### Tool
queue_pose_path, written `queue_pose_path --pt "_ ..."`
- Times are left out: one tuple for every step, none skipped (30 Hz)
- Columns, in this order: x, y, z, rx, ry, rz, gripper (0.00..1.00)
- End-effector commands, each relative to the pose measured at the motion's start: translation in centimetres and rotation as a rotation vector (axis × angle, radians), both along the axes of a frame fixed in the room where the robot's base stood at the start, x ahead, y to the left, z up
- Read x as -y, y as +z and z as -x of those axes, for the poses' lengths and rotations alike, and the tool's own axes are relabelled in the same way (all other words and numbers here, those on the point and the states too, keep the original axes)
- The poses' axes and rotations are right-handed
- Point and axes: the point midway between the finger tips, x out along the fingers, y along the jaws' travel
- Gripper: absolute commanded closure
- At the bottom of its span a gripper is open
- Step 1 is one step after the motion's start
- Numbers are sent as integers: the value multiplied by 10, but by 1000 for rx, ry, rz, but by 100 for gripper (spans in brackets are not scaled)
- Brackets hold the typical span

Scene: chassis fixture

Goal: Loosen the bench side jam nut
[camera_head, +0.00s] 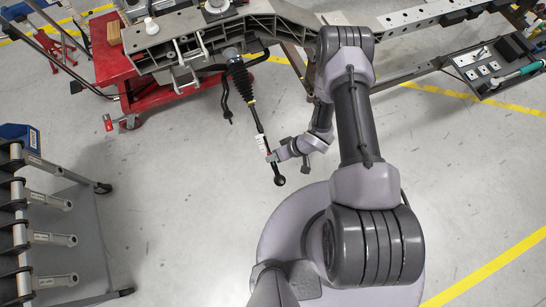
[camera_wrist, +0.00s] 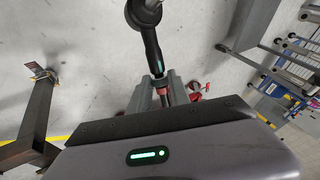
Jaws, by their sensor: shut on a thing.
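A tie rod (camera_head: 260,125) with a black ribbed boot (camera_head: 242,82) hangs out from the chassis fixture (camera_head: 200,38) toward me. It carries a white tag and ends in a dark ball-shaped end (camera_head: 279,180), which also shows at the top of the wrist view (camera_wrist: 145,12). My gripper (camera_head: 271,157) is shut on the rod between the tag and the ball end. In the wrist view my gripper's grey fingers (camera_wrist: 160,92) close around a red part on the rod. The jam nut itself is mostly hidden by the fingers, so I cannot tell its exact outline.
A red wheeled stand (camera_head: 125,70) is under the fixture at upper left. A dark tool tray (camera_head: 490,68) is at upper right. A grey cart with several handled parts (camera_head: 85,235) stands at lower left. The floor between cart and rod is clear.

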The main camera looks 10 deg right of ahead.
Motion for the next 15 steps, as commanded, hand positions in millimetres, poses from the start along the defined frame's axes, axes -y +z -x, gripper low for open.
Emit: queue_pose_path --pt "3 -8 -3 -5 10 -31 100" --pt "3 -8 -3 -11 22 -53 100" --pt "4 -9 -4 -19 37 -81 100" --pt "4 -9 -4 -24 46 -101 100" --pt "4 -9 -4 -30 56 -121 100" --pt "5 -9 -4 -37 70 -146 100" --pt "5 -9 -5 -42 78 -164 100" --pt "5 -9 -5 -47 86 -180 100" --pt "5 -9 -4 -54 98 -203 100" --pt "5 -9 -4 -59 105 -217 100" --pt "5 -9 -5 -62 112 -233 100" --pt "6 -9 -5 -68 121 -250 100" --pt "6 -9 -5 -71 127 -262 100" --pt "6 -9 -5 -75 133 -273 100" --pt "6 -8 -5 -79 139 -286 100"
